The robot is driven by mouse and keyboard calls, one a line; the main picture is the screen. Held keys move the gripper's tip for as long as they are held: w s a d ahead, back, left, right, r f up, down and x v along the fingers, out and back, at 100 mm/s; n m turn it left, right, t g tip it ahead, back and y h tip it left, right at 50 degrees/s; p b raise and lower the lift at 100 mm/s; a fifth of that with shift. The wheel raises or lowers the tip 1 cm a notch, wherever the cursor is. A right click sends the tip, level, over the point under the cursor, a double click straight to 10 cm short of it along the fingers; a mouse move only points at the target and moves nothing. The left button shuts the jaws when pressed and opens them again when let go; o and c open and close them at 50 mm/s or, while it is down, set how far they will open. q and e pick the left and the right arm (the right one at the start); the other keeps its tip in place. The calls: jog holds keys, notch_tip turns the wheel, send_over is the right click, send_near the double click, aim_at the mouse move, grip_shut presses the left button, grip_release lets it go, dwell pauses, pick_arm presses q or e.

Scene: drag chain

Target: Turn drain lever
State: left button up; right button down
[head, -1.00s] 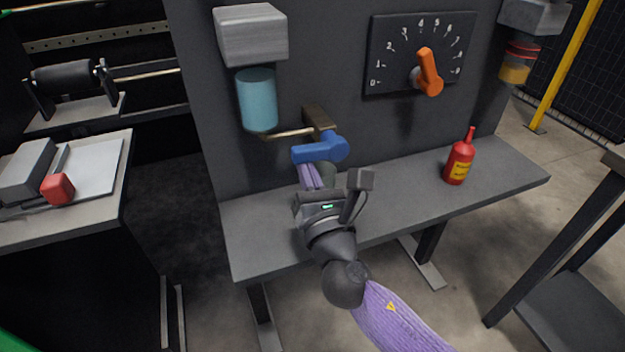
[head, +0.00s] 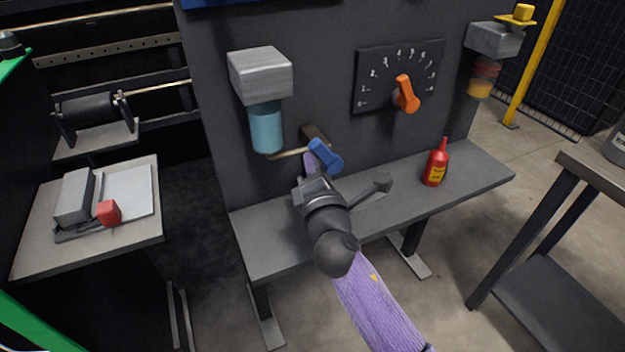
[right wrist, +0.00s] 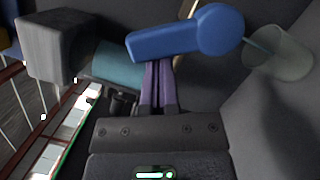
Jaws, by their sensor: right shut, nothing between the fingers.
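The blue drain lever (head: 325,157) is on the wall panel at the end of a brass pipe (head: 288,153), beside a teal bowl (head: 266,128) under a grey block. Its handle slants up and left from the round hub. My right gripper (head: 311,164) is shut and empty, just left of and below the lever. In the right wrist view, the shut purple fingers (right wrist: 158,85) reach up to the lever handle (right wrist: 175,41), which covers their tips; I cannot tell if they touch. A clear cup (right wrist: 278,55) shows beside the hub. My left gripper is not in view.
A red bottle (head: 437,165) stands on the grey bench (head: 290,240), right of my arm. An orange knob (head: 405,94) sits on a numbered dial above. A side table (head: 90,255) with a red block is at left. The bench's front left is clear.

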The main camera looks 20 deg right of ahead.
jog(key=r+m+p, duration=0.1)
jog(key=d+m+p, duration=0.1)
jog(key=m+p, duration=0.1)
jog(key=shift+r+m+g, duration=0.3)
jog(key=shift+r, duration=0.1)
jog(key=shift+d+r+m+g+p, duration=0.15)
jog(key=shift+d+m+g+p, duration=0.2)
jog(key=shift+m+p, duration=0.6)
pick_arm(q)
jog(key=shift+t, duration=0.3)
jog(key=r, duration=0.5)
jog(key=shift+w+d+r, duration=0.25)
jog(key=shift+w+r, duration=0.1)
pick_arm(e)
jog(key=shift+d+m, duration=0.15)
jog(key=shift+m, duration=0.1)
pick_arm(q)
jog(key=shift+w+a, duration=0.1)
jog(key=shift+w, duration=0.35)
